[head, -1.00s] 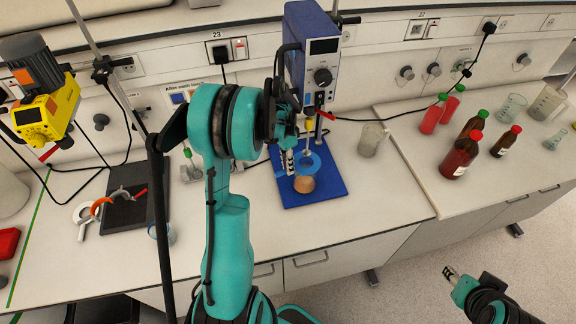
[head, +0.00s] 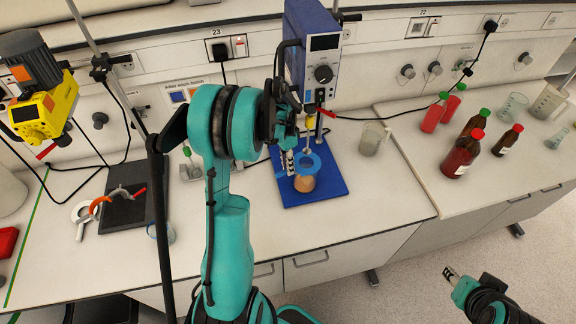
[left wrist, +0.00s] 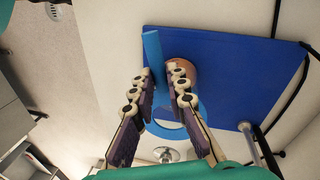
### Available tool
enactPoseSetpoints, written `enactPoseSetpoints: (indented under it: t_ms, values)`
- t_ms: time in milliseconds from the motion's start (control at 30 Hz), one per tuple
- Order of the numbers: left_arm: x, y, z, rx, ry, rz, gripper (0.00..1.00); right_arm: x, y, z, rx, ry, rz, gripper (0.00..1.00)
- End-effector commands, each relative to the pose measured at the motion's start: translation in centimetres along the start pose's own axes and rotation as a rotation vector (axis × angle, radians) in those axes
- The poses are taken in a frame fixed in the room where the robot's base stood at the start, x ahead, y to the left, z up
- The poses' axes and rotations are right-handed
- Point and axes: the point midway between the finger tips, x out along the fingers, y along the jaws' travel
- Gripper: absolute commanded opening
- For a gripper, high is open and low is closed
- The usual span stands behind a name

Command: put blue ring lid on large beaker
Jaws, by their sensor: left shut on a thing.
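The blue ring lid (head: 316,160) has a flat handle, which shows between my fingers in the left wrist view (left wrist: 152,47). My left gripper (head: 287,165) is shut on this handle; its two fingers also show in the left wrist view (left wrist: 162,78). An orange-brown beaker (head: 304,184) stands on the blue stirrer base (head: 328,190). In the head view the ring overlaps the beaker's top; I cannot tell whether they touch. In the left wrist view the fingers and ring partly hide the beaker (left wrist: 184,72). My right gripper (head: 451,273) is low at the right, away from the bench.
The blue stirrer motor (head: 314,50) hangs above, with its thin shaft near the ring. A clear beaker (head: 371,140) stands right of the base. Brown bottles (head: 462,155) and other glassware stand farther right. A black plate (head: 124,198) lies left. The front bench right of the base is clear.

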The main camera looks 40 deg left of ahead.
Motion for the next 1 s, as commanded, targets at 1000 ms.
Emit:
enactPoseSetpoints:
  t_ms: [1000]
  values:
    - [-1.6, 0.3, -0.1, 0.000, 0.000, 0.000, 0.38, -1.8, 0.0, -1.3, 0.000, 0.000, 0.000, 0.40]
